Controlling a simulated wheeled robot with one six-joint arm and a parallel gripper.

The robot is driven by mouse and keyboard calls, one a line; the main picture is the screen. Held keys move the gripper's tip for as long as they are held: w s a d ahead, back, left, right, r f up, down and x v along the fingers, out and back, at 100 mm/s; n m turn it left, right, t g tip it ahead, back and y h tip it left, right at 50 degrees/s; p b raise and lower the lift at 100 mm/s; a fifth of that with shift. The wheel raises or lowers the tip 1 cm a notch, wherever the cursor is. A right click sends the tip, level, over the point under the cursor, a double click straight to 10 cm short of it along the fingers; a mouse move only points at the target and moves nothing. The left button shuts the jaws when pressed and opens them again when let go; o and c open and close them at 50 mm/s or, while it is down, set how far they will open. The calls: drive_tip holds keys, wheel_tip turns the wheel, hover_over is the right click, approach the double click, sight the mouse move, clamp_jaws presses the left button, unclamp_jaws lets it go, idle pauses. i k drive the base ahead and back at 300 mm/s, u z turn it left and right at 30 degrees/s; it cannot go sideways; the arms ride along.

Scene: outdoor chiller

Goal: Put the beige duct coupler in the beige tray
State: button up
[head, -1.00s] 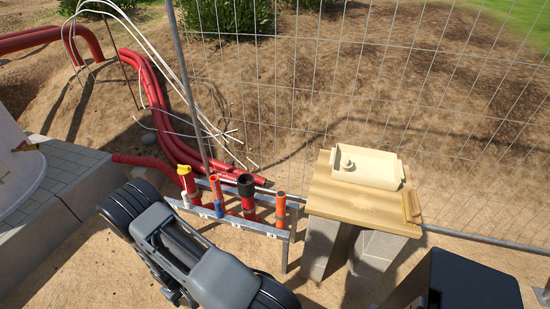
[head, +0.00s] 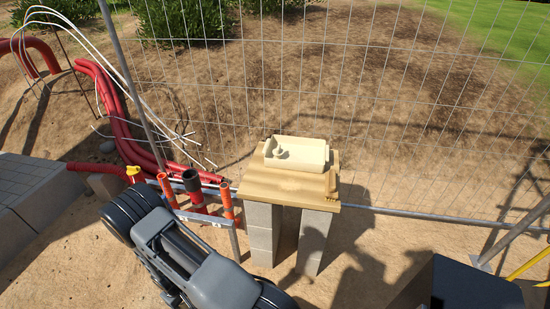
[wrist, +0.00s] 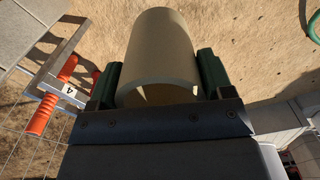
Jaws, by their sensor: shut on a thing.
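The beige duct coupler (wrist: 160,50) is a smooth, wide tube that fills the upper middle of the wrist view. My gripper (wrist: 158,80) is shut on it, with a dark green finger against each side. The tube's near end is open towards the wrist camera. The beige tray (head: 308,165) is in the head view, on a wooden top near the middle. A small beige round piece (head: 279,152) is at its left end. The gripper and coupler cannot be made out in the head view, where my arm fills the lower left.
The wooden top (head: 262,185) rests on grey blocks (head: 262,238). A wire fence (head: 390,120) runs behind. Sandy ground is open in front.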

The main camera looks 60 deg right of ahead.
sight(313, 159)
drive_tip(key=z, duration=1.8)
